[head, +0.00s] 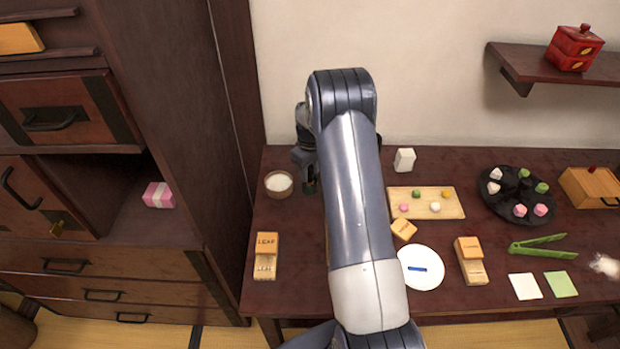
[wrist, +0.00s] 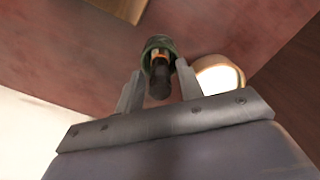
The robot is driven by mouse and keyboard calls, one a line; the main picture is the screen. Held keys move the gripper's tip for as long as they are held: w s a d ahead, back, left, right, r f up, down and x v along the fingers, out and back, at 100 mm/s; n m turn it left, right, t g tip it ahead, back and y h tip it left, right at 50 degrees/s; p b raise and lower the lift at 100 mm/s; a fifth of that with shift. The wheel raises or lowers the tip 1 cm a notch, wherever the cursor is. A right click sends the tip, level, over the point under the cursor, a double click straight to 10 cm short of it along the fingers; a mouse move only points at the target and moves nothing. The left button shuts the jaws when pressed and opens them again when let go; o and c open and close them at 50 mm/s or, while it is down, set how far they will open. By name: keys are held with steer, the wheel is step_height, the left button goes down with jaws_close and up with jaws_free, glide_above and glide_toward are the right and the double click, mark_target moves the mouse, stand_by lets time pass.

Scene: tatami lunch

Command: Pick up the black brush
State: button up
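In the wrist view a dark, upright handle with a brown-orange band, likely the black brush (wrist: 160,82), stands in a small dark green cup (wrist: 152,43). My gripper (wrist: 159,68) is open, with one finger on each side of the handle and gaps visible between. I cannot tell how deep the handle sits between the fingers. In the head view my gripper (head: 307,182) is at the back left of the dark table, right of a bowl of white stuff (head: 279,184). My arm hides most of the cup and brush there.
The bowl is close beside the gripper. A white block (head: 404,160), a wooden board with sweets (head: 426,210), a white plate (head: 421,281) and a black tray (head: 493,208) stand to the right. A wooden box marked LEAF (head: 267,243) lies in front. A tall cabinet (head: 170,90) borders the left.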

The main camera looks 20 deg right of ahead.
jaws_close()
step_height(320, 180, up, 10)
steer(key=shift+r+b, duration=0.1)
steer(key=shift+b, duration=0.55)
